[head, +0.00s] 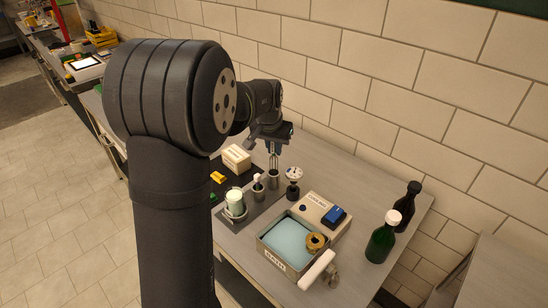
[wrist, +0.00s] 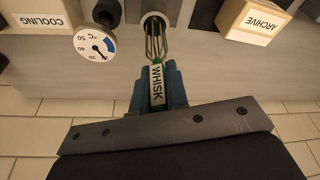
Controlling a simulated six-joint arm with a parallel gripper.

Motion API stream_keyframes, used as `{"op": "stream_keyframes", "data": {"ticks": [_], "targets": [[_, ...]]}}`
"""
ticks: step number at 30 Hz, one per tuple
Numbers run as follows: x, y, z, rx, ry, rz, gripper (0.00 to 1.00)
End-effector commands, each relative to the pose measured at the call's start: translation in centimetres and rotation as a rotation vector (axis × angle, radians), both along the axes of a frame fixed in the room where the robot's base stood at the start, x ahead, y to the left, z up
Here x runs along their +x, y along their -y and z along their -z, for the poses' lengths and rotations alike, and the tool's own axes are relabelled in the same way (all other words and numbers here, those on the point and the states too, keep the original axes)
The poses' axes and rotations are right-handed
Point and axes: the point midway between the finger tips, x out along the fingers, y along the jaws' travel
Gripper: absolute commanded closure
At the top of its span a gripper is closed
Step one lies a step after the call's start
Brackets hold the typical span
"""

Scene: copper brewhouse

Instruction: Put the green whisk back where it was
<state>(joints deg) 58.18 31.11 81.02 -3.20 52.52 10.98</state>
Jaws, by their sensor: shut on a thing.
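My gripper (head: 275,141) is shut on the whisk (wrist: 157,84), whose handle has a white WHISK label and green edges. The blue fingers sit on both sides of the label in the wrist view. The whisk's wire loops (wrist: 154,42) point at the round opening of a steel holder (wrist: 153,20), their ends overlapping it. In the head view the wires (head: 273,160) hang upright over or into the steel holder (head: 273,181). I cannot tell how deep they reach.
A dial thermometer (head: 293,173) stands close right of the holder, and a small pot (head: 258,188) close left. The ARCHIVE box (head: 236,157) is behind left. A BATH tray (head: 271,258), the COOLING box (head: 312,208), a white cup (head: 235,204) and bottles (head: 382,240) are nearer.

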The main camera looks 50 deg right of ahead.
Motion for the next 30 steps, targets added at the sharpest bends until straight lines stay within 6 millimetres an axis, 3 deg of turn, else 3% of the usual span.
{"op": "stream_keyframes", "data": {"ticks": [6,17,18,21,30], "targets": [[0.0,-0.1,3.0,0.003,-0.001,-0.001,1.0],[0.0,0.0,3.5,0.001,-0.001,-0.001,1.0],[0.0,0.0,3.6,0.001,-0.001,-0.001,0.84],[0.0,0.0,3.6,0.0,0.0,-0.001,0.65],[0.0,0.0,3.4,0.0,0.0,-0.001,0.64]]}}
